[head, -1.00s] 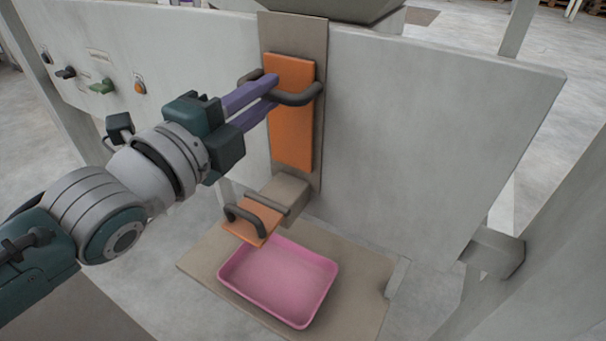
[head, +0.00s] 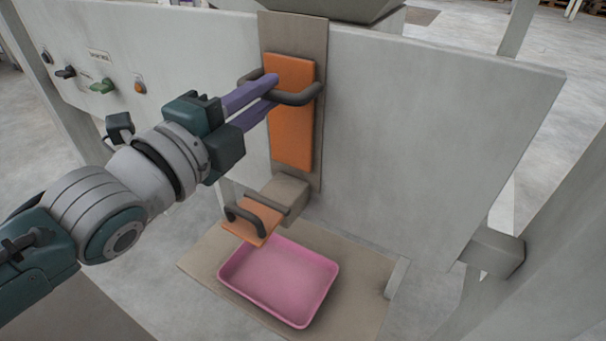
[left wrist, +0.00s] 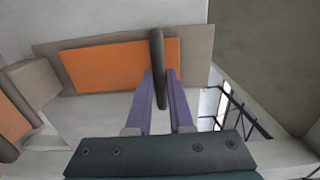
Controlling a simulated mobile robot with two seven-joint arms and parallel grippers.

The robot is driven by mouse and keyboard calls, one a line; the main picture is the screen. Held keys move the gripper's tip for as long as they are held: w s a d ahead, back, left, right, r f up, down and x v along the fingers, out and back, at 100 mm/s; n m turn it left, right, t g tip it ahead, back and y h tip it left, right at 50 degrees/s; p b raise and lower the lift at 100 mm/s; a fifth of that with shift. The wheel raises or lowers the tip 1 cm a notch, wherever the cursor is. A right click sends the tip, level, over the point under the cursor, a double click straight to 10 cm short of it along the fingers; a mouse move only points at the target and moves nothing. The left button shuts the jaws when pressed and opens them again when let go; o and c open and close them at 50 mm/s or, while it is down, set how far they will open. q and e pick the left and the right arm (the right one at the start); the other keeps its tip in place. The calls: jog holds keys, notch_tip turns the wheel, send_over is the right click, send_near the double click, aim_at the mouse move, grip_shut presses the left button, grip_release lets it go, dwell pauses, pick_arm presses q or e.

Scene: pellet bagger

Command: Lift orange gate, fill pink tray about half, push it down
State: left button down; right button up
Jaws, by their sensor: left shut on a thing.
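The upright orange gate (head: 291,140) sits on a brown backing plate (head: 290,30) on the machine's front, with a dark bar handle (head: 308,94) across its upper part. My left gripper (head: 270,92) is shut on this handle. In the left wrist view the purple fingers (left wrist: 159,76) close around the dark handle (left wrist: 157,50) in front of the orange gate (left wrist: 110,66). The pink tray (head: 280,282) lies below, in front of the spout, and I see no distinct pellets in it. My right gripper is not in view.
A short brown spout (head: 289,193) juts out below the gate. A second orange plate with a dark handle (head: 252,226) is at its mouth, above the tray's back edge. The tray rests on a brown board (head: 210,262). Knobs and a button (head: 140,86) are at the upper left.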

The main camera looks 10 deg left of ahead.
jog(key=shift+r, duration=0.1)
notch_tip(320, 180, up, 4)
jog(key=p, duration=0.4)
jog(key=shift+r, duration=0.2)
dwell(0.4)
dwell(6.7)
